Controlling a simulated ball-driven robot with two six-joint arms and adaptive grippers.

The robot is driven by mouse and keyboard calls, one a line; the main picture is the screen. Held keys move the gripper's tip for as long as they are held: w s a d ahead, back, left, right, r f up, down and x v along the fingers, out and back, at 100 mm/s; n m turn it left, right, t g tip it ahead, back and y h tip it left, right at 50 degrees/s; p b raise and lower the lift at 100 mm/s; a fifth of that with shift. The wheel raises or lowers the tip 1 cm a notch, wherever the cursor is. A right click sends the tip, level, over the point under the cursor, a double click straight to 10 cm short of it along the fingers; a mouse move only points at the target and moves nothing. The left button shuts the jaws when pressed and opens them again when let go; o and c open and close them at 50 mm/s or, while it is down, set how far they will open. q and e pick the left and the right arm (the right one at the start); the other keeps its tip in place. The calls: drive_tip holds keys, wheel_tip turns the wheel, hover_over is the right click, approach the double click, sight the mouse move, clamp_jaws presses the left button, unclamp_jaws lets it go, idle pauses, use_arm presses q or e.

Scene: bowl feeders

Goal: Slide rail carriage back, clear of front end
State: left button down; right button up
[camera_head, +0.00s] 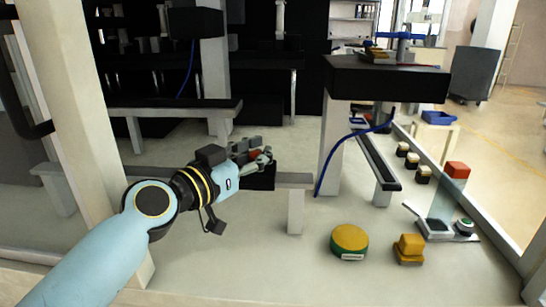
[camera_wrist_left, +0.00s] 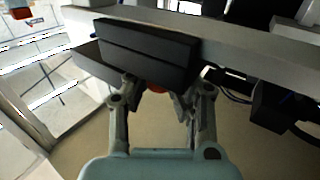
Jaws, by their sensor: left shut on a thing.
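The rail carriage (camera_head: 262,178) is a black block at the right part of a low grey rail (camera_head: 296,179), close to the rail's right end in the head view. In the left wrist view the black carriage (camera_wrist_left: 145,52) spans the space ahead of the fingers, with the grey rail (camera_wrist_left: 250,55) beyond it. My left gripper (camera_head: 262,156) is at the carriage and shut on it. In the wrist view its two fingers (camera_wrist_left: 163,92) stand on either side of a small red part, mostly hidden. My right gripper is in neither view.
A yellow-topped round button (camera_head: 349,239) and a yellow block (camera_head: 409,249) are on the pale surface at front right. A second dark rail (camera_head: 378,160) and a blue cable (camera_head: 326,160) lie right of the carriage. A white post (camera_head: 75,90) stands at left.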

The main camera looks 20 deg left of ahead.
use_arm(q)
drive_tip(key=c, duration=1.7)
unclamp_jaws()
drive_tip(key=shift+s+d+f, duration=0.1)
drive_tip(key=shift+d+f, duration=0.05)
drive_tip(key=shift+f, duration=0.1)
drive_tip(key=shift+c, duration=0.2)
drive_tip(key=o, duration=0.4)
drive_tip(key=shift+s+r, duration=0.15)
drive_tip(key=shift+o, duration=1.3)
drive_tip(key=v, duration=1.2)
drive_tip(key=shift+r, duration=0.1)
